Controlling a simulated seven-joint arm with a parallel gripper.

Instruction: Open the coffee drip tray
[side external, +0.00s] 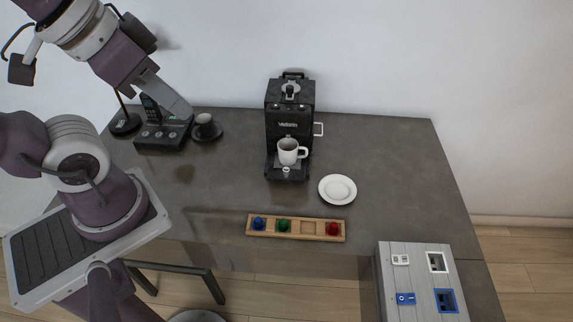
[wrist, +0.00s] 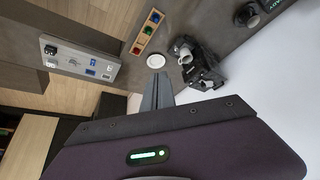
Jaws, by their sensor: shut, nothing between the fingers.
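The black coffee machine (side external: 290,110) stands upright near the back middle of the dark counter. Its drip tray (side external: 287,172) is the low part at the machine's front base. A white mug (side external: 288,152) stands at the machine above the tray and hides part of it. The machine also shows in the wrist view (wrist: 207,72), with the mug (wrist: 183,54) beside it. My gripper (side external: 186,112) is raised over the counter's left side, well apart from the machine. In the wrist view its fingers (wrist: 163,72) are together and empty.
A black phone (side external: 160,130) and a dark cup on a saucer (side external: 206,128) stand at the back left. A white plate (side external: 337,189) and a wooden tray with coloured capsules (side external: 308,227) lie in front. A switch panel (side external: 420,280) is at the front right.

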